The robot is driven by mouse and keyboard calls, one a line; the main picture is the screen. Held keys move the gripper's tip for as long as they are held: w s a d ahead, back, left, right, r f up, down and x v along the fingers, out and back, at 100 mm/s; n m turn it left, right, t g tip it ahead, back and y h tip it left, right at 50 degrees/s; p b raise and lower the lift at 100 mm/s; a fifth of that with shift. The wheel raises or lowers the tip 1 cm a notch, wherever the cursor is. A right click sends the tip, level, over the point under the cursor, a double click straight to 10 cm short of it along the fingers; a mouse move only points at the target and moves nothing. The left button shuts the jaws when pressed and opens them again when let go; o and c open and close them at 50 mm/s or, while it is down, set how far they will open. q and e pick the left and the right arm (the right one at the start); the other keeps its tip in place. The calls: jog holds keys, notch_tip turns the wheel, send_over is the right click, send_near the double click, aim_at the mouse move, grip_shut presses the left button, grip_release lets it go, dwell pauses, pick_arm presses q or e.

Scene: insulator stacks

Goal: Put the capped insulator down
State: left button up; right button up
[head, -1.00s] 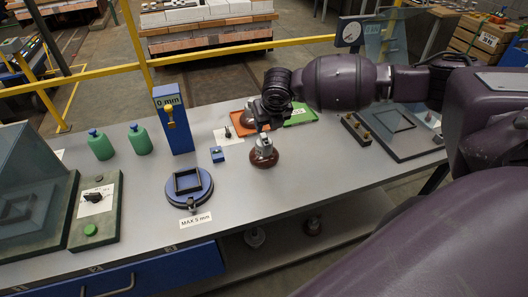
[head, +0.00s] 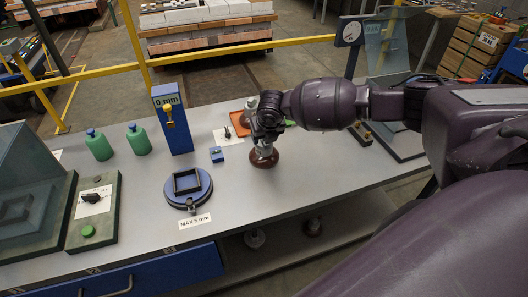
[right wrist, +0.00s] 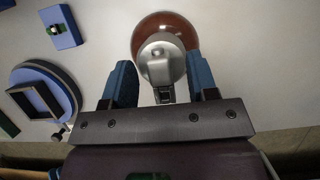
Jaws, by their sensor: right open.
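The capped insulator, a brown disc with a grey metal cap (head: 264,160), stands on the grey table right of the round blue gauge. In the right wrist view its brown disc (right wrist: 165,27) and grey cap show beyond and between my fingers. My right gripper (head: 265,140) is over the cap. In the right wrist view the gripper (right wrist: 162,82) is open, with one blue finger on each side of the cap and a visible gap at both. The arm hides part of the cap in the head view. My left gripper is not in view.
A round blue gauge (head: 189,200) and a small blue block (head: 216,154) are to the left. A blue post (head: 173,123) and green bottles (head: 100,146) stand further left. An orange tray (head: 237,119) lies behind. The table in front of the insulator is clear.

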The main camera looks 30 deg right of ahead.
jog(key=shift+c, duration=0.3)
grip_shut()
dwell(1.0)
jog(key=shift+w+r, duration=0.1)
jog(key=shift+r, duration=0.05)
